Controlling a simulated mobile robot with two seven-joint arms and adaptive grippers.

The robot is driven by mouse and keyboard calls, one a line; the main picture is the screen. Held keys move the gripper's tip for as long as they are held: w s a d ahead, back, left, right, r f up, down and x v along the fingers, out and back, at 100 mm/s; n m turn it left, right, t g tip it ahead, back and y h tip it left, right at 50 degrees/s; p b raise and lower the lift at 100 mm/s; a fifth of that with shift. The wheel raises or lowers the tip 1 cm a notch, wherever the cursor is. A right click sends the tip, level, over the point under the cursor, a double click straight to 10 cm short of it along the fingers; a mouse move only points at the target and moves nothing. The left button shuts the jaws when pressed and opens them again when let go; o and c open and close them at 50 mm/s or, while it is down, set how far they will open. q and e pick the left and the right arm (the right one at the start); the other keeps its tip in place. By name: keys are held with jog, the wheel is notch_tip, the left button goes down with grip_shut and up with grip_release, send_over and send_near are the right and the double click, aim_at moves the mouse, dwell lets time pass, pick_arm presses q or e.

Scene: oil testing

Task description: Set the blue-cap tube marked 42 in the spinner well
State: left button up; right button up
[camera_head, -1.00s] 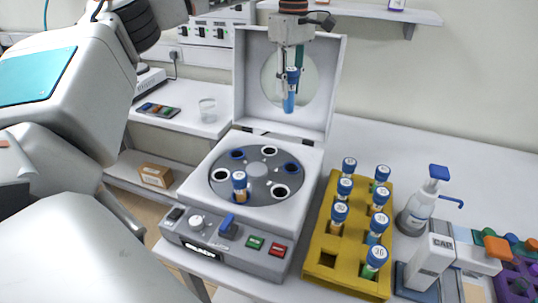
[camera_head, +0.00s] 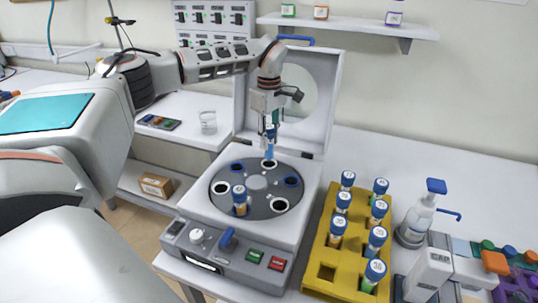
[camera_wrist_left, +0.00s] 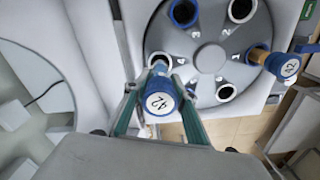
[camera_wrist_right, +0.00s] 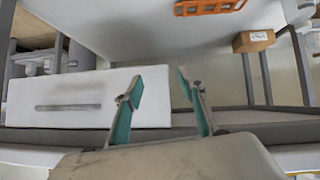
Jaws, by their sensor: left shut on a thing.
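My left gripper (camera_head: 270,128) is shut on the blue-cap tube (camera_head: 269,150), which holds blue liquid. The tube hangs roughly upright with its lower end at the back well of the spinner rotor (camera_head: 257,205); I cannot tell how far it is inside. In the left wrist view the cap (camera_wrist_left: 160,104), which seems to read 42, sits between the fingers (camera_wrist_left: 160,112) over a white-rimmed well (camera_wrist_left: 158,58). Another blue-cap tube (camera_head: 239,198), its cap seeming to read 32 in the left wrist view (camera_wrist_left: 289,67), stands in the front well. My right gripper (camera_wrist_right: 160,92) is open and empty.
The spinner lid (camera_head: 320,100) stands open behind the rotor, close to my left arm. A yellow rack (camera_head: 320,252) with several blue-cap tubes stands to the right. A pump bottle (camera_head: 418,220) and white box (camera_head: 432,265) are beyond it.

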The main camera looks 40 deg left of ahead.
aim_at(269, 126)
pick_arm(q)
jog(key=shift+f, duration=3.05)
jog(key=o, duration=0.9)
jog(key=shift+f, duration=0.15)
notch_tip(269, 126, up, 12)
jog(key=shift+r, duration=0.2)
